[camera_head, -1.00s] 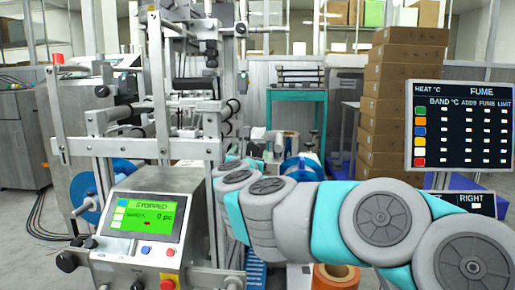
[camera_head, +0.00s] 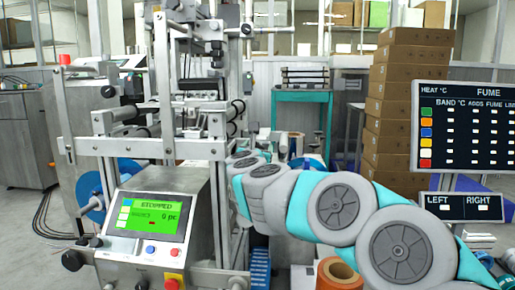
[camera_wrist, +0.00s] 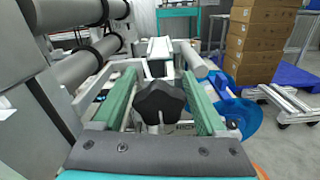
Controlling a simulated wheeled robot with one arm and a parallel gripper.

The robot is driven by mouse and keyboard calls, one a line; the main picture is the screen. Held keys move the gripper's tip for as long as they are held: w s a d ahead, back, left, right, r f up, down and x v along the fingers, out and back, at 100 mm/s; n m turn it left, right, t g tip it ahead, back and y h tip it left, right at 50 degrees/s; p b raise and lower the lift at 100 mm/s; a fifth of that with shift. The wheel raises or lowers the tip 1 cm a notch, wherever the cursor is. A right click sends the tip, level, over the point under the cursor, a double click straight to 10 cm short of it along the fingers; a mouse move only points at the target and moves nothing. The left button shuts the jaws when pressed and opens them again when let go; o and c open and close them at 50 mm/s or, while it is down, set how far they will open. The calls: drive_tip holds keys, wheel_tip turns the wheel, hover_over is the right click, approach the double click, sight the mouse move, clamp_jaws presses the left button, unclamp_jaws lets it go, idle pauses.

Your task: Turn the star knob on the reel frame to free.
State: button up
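A dark star knob (camera_wrist: 160,100) is in the middle of the wrist view, on the reel frame, with a small partly hidden label below it. My gripper (camera_wrist: 158,77) has its two green fingers on either side of the knob. The fingers stand apart, with what looks like a narrow gap to the knob; firm contact cannot be made out. The knob's pointer and setting cannot be read. In the head view my arm reaches to the metal reel frame (camera_head: 160,146); the gripper and knob are hidden there.
Grey rollers (camera_wrist: 75,75) stand close on the left in the wrist view, and a blue reel (camera_wrist: 235,118) is on the right. A control panel reads STOPPED (camera_head: 150,217). An orange roll (camera_head: 338,274) lies below my arm. Stacked boxes (camera_head: 405,110) stand behind.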

clamp_jaws()
drive_tip(key=n+p, duration=0.1)
drive_tip(key=n, duration=0.3)
drive_tip(key=shift+n+p, duration=0.3)
drive_tip(key=shift+p, duration=0.1)
drive_tip(key=shift+o, duration=1.1)
unclamp_jaws()
drive_tip(key=shift+s, duration=0.1)
drive_tip(key=s, duration=0.7)
drive_tip(key=shift+s+a, duration=0.15)
drive_tip(key=shift+s, duration=0.15)
